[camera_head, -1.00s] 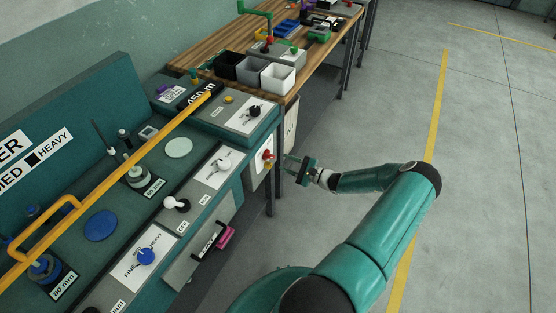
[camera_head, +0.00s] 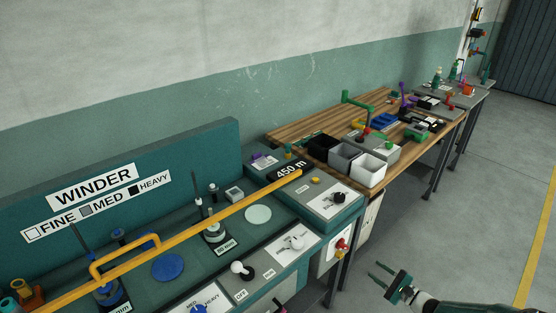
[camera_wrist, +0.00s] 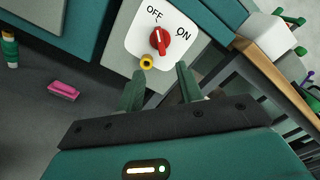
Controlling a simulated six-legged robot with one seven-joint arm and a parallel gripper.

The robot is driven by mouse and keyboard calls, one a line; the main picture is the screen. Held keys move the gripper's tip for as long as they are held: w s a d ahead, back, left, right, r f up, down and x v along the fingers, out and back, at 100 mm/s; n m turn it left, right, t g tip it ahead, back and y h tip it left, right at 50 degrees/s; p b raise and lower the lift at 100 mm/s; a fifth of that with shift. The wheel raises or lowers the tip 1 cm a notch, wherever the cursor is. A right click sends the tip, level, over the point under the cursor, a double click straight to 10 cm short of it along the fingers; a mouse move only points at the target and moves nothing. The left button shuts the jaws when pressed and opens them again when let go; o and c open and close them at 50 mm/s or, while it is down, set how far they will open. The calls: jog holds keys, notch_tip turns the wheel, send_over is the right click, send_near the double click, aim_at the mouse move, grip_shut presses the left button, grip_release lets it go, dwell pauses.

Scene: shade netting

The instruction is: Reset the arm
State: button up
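My gripper (camera_head: 385,275) is at the lower right of the head view, with its two fingers apart and nothing between them. It is in free air to the right of the winder's front corner. In the wrist view my gripper (camera_wrist: 160,88) also shows open and empty. Beyond its fingertips is a white plate with a red rotary switch (camera_wrist: 160,40) marked OFF and ON, and a small yellow knob (camera_wrist: 146,62) below it. The fingers appear apart from the switch. The red switch shows in the head view too, at the winder's end (camera_head: 341,243).
The teal winder bench (camera_head: 225,285) with a yellow bar (camera_head: 200,225) fills the lower left. A wooden table (camera_head: 300,127) with bins and tools stands behind it. A pink object (camera_wrist: 63,90) and a green spool (camera_wrist: 10,50) show in the wrist view. Open floor (camera_head: 480,220) lies right.

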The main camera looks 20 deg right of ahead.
jog(key=w+a+r+n+g, duration=0.3)
jog(key=a+r+n+g, duration=0.4)
jog(key=a+r, duration=0.5)
jog(key=w+a+r+n+g, duration=0.2)
jog(key=a+r+n+g, duration=0.6)
jog(key=a+r, duration=0.45)
jog(key=s+a+r+n+t+h, duration=0.3)
jog(key=s+a+r+n+h, duration=0.3)
jog(key=s+a+r, duration=1)
notch_tip(320, 180, up, 3)
jog(key=shift+s+a+f+n+t, duration=0.1)
jog(key=shift+s+a+n+t, duration=0.25)
jog(key=shift+n, duration=0.55)
jog(key=shift+w, duration=0.1)
